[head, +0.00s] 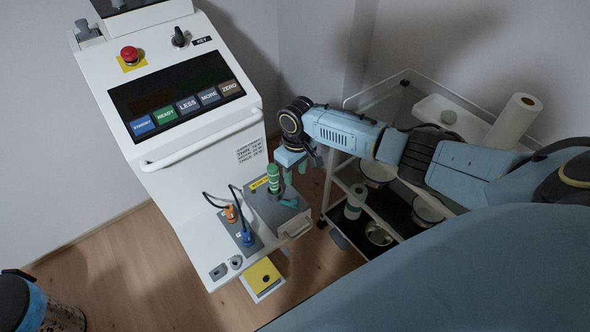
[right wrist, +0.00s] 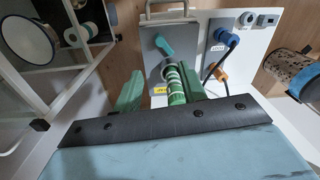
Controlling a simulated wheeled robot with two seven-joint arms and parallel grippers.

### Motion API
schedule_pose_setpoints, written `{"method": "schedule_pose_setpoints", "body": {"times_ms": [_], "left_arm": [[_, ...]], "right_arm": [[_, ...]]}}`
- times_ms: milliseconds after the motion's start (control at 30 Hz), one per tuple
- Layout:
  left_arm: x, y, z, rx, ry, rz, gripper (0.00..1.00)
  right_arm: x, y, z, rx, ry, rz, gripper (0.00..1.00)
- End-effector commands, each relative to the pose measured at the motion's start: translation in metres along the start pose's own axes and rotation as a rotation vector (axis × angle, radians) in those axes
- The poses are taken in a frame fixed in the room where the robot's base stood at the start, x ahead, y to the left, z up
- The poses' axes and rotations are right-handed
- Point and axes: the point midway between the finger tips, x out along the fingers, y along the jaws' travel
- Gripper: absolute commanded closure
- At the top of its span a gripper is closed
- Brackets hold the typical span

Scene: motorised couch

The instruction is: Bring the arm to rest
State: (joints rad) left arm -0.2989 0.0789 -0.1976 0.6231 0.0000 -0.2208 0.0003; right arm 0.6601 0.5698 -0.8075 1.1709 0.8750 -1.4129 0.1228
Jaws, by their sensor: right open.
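My right arm comes in from the right in the head view. Its gripper (head: 294,172) hangs pointing down beside the console. In the right wrist view the two green fingers (right wrist: 160,92) are apart. A green connector with pale bands (right wrist: 175,82) shows beyond and between them, partly hidden by the gripper's front edge. In the head view this green connector (head: 273,178) stands upright on the grey socket box (head: 263,207), just left of the fingers. I see no contact. My left gripper is not in view.
The white console (head: 200,160) has a red stop button (head: 129,54), blue and orange plugs with black cables, and a green lever (head: 289,203). A shelf trolley (head: 335,185) with bowls and a paper roll (head: 513,120) stands under and behind my arm. The blue couch (head: 470,270) fills the lower right.

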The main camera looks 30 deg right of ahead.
Motion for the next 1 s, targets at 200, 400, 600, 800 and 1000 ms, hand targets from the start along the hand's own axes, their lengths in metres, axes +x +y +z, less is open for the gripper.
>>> {"method": "schedule_pose_setpoints", "body": {"times_ms": [200,400,600,800,1000], "left_arm": [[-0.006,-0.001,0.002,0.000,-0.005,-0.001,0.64],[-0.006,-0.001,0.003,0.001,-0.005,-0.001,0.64],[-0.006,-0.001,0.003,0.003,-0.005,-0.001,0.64],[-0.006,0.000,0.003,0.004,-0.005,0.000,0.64],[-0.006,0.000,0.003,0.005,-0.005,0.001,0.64]], "right_arm": [[-0.005,0.000,0.000,0.000,-0.001,-0.001,0.59],[-0.005,0.000,0.000,0.000,0.000,-0.001,0.59],[-0.005,0.000,0.000,0.000,0.000,-0.001,0.59],[0.010,-0.035,0.013,-0.064,0.004,-0.026,0.59],[0.029,-0.126,0.058,-0.202,0.068,-0.090,0.59]]}}
